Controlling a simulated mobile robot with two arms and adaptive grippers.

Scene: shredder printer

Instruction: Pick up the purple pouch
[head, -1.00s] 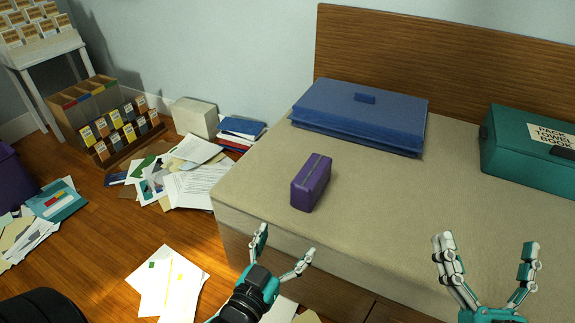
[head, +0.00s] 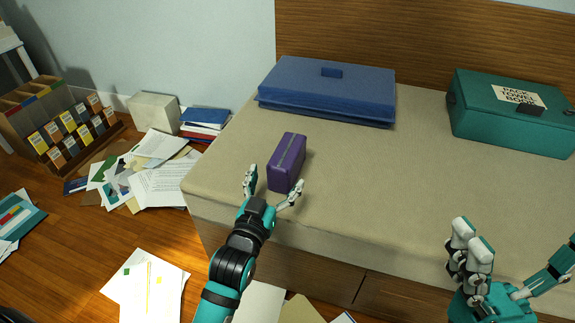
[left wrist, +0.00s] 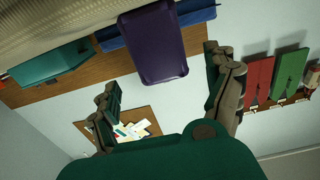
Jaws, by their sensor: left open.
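In the left wrist view the pouch (left wrist: 153,43) lies ahead of and between the open fingers (left wrist: 168,85), with no clear contact. My right gripper (head: 512,270) is open and empty over the bed's front edge at the lower right.
A blue case (head: 330,92) lies behind the pouch. A teal box (head: 512,118) with a label stands at the back right. The bed's middle (head: 380,170) is clear. Papers (head: 150,285) and a divided rack (head: 62,125) are on the floor at left.

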